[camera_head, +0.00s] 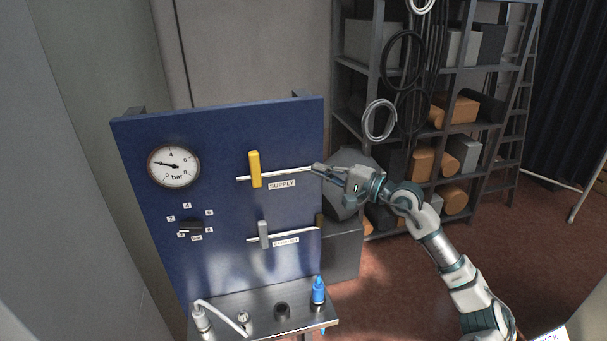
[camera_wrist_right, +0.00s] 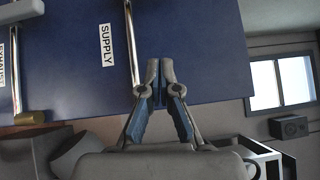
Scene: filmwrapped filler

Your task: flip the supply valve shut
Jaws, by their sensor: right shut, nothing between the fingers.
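The supply valve's yellow handle (camera_head: 255,169) stands upright on the blue panel, across a horizontal metal pipe (camera_head: 290,172). The label SUPPLY (camera_head: 282,184) is below the pipe, right of the handle. My right gripper (camera_head: 316,168) is shut and empty at the panel's right edge, near the right end of the supply pipe and well right of the handle. In the right wrist view the closed fingertips (camera_wrist_right: 160,68) are beside the supply pipe (camera_wrist_right: 132,45); whether they touch it I cannot tell. The yellow handle is out of that view. My left gripper is not in view.
The grey exhaust handle (camera_head: 263,235) is lower on the blue panel (camera_head: 215,255). A gauge (camera_head: 174,166) and a selector knob (camera_head: 191,229) are at left. A metal shelf (camera_head: 262,322) below holds a blue bottle (camera_head: 318,290). Storage racks (camera_head: 370,60) stand behind my right arm.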

